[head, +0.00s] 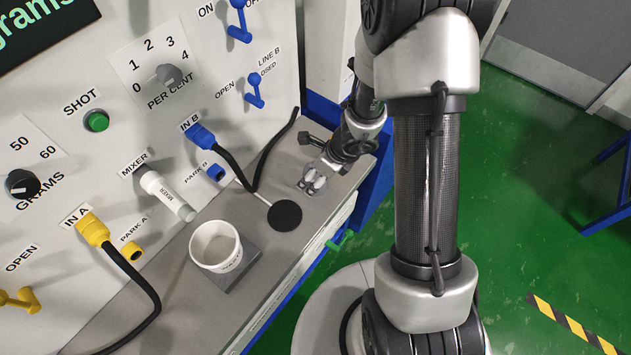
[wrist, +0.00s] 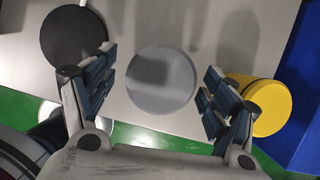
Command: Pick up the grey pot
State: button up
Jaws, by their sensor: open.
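The grey pot (wrist: 161,80) shows in the wrist view as a plain grey round top on the light bench top, between my fingers. My gripper (wrist: 160,72) is open, with one finger to the left of the pot and one to the right. A gap shows on both sides, and I see no contact. In the head view my gripper (head: 313,181) is over the far end of the bench, and I cannot make out the pot clearly there.
A yellow pot (wrist: 264,104) stands close by my right finger. A black disc (head: 285,215) lies on the bench (head: 262,279), left of the gripper in the wrist view. A white cup (head: 216,246) stands on a grey plate. The control panel with cables rises behind.

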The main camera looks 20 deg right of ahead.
jog(key=shift+x, duration=0.8)
jog(key=shift+r, duration=0.1)
jog(key=shift+c, duration=0.4)
jog(key=c, duration=1.2)
